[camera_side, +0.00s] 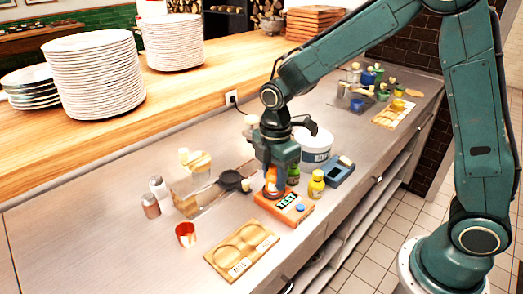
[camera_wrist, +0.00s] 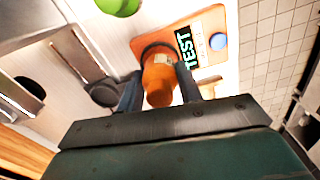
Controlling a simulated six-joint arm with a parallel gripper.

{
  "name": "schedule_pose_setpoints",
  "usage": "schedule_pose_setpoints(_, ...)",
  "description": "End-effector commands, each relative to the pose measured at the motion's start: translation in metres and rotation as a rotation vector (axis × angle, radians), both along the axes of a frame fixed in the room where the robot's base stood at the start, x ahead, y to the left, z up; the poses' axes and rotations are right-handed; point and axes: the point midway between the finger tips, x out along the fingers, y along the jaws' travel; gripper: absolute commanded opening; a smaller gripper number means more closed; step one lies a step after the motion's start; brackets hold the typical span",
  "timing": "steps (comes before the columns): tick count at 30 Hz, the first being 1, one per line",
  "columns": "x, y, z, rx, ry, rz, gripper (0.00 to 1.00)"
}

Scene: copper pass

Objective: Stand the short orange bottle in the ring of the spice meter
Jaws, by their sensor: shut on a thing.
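The short orange bottle (camera_side: 272,179) is upright between the fingers of my gripper (camera_side: 273,188), at the left end of the spice meter. In the wrist view the orange bottle (camera_wrist: 160,80) sits between the two dark fingers of my gripper (camera_wrist: 158,88). The spice meter (camera_side: 291,211) is a flat orange box with a TEST label and a blue button; it also shows in the wrist view (camera_wrist: 208,28). Its dark ring (camera_wrist: 150,46) shows partly behind the bottle. The bottle's base is hidden, so I cannot tell whether it is down in the ring or just above it.
A yellow bottle (camera_side: 316,185) and a green bottle (camera_side: 293,175) stand close behind the meter. A blue-grey box (camera_side: 340,172) and a white tub (camera_side: 316,146) are beyond. A black round-headed tool (camera_side: 232,181) lies left.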

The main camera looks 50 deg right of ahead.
Motion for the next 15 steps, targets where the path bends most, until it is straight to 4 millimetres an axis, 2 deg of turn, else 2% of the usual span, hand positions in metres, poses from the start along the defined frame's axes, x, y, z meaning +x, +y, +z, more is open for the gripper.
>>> schedule_pose_setpoints(3, -0.0005, 0.0, -0.009, 0.0, 0.002, 0.0, 0.22)
schedule_pose_setpoints(15, -0.0001, 0.0, -0.0116, 0.0, -0.001, 0.0, 0.22)
